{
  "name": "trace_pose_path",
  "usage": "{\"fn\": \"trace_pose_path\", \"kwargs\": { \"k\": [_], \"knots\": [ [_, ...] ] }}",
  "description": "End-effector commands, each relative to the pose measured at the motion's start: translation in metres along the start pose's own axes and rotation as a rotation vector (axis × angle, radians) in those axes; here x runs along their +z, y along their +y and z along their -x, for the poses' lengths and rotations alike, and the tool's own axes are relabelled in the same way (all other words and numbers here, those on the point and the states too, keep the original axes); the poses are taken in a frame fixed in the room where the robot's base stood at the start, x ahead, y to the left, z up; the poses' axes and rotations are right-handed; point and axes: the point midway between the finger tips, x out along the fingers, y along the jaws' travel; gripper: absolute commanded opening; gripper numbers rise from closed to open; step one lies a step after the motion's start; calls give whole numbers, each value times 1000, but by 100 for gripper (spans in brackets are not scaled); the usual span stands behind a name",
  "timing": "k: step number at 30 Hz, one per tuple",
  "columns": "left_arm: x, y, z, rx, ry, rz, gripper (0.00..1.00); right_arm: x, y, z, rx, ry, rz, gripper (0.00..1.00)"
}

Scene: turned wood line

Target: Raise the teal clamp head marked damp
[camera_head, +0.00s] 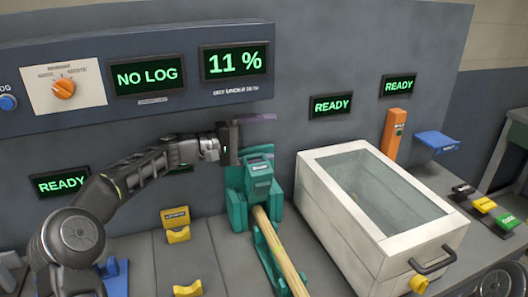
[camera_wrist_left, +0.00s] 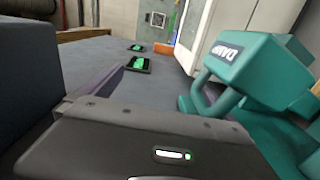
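The teal clamp head (camera_head: 259,174) sits on a teal stand at the back of the bench, with a small label on its front. In the left wrist view the clamp head (camera_wrist_left: 262,70) shows large at the right, with a label reading DAMP and a teal loop handle (camera_wrist_left: 203,97) on its near side. My left gripper (camera_head: 268,136) is at the clamp head's upper left. Its purplish fingers look spread, one above the other, with nothing seen between them. I cannot tell whether the lower finger touches the clamp. My right gripper is out of view.
A turned wood piece (camera_head: 277,250) lies in a teal cradle in front of the clamp. Yellow blocks (camera_head: 176,218) stand to the left. The panel display (camera_head: 235,61) behind reads 11 %.

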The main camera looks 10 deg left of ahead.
Motion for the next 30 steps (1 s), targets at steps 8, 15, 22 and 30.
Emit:
{"fn": "trace_pose_path", "kwargs": {
  "k": [8,15,22,30],
  "knots": [
    [0,64,1,44,5,-26,68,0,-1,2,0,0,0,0],
    [6,16,-5,-24,-21,23,68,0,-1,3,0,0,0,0],
    [6,14,1,-24,-20,22,67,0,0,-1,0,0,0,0],
    [5,5,22,-31,-19,26,34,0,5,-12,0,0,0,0]
  ]
}}
